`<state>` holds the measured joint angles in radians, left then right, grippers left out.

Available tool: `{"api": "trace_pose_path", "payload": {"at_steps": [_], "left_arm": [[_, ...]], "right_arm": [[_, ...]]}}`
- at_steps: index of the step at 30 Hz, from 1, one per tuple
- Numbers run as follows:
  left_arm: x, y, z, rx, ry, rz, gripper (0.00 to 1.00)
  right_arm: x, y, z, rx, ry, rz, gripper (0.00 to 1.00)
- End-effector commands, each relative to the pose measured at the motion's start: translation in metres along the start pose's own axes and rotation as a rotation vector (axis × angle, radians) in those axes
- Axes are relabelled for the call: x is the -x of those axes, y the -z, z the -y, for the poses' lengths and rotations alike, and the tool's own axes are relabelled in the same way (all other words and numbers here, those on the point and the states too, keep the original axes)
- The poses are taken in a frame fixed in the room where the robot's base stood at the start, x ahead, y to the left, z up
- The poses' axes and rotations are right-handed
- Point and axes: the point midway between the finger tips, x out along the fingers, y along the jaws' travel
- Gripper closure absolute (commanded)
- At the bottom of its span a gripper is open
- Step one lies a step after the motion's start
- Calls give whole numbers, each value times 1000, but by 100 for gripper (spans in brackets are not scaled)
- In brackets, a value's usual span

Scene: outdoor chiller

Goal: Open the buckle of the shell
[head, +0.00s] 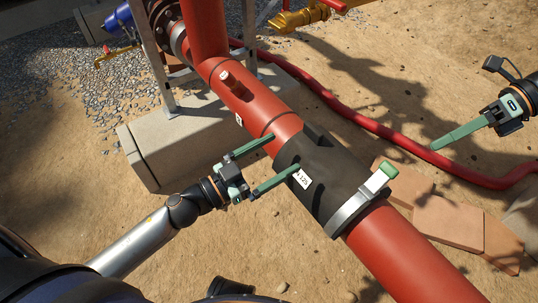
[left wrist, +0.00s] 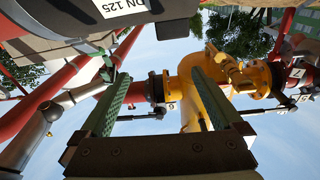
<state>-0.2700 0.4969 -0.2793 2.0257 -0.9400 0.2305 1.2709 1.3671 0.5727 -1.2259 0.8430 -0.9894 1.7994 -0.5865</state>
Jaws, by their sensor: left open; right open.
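The shell (head: 322,158) is a dark sleeve around the red pipe, with a white label. A metal band (head: 350,210) circles its lower right end, and the buckle (head: 380,177), with a green-topped lever, stands up on it. My left gripper (head: 285,153) is open at the shell's left end, its green fingers apart with nothing seen between them. In the left wrist view, the shell (left wrist: 75,20) and its DN 125 label fill the top left, beyond the open fingers (left wrist: 158,85). My right gripper (head: 460,136) is right of the buckle, well apart from it; one finger shows clearly.
The red pipe (head: 410,255) runs diagonally from top left to bottom right. A concrete block (head: 165,150) and metal frame stand at the left. A red hose (head: 400,140) crosses behind, above flat stone slabs (head: 450,225). Sandy ground is open at lower left.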

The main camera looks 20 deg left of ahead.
Motion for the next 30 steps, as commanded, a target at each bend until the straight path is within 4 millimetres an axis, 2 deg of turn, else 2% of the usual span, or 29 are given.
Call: {"api": "trace_pose_path", "payload": {"at_steps": [1, 4, 11, 30], "left_arm": [[0, -10, 7, 12, 9, 28, 0], [1, -23, 16, 38, 24, 64, 0], [-7, -32, 23, 57, 35, 86, 0], [-104, -39, 26, 56, 35, 84, 0]], "right_arm": [[0, 0, 0, 0, 0, 0, 50], [0, 0, 0, 0, 0, 0, 50], [0, 0, 0, 0, 0, 0, 50], [0, 0, 0, 0, 0, 0, 50]]}}
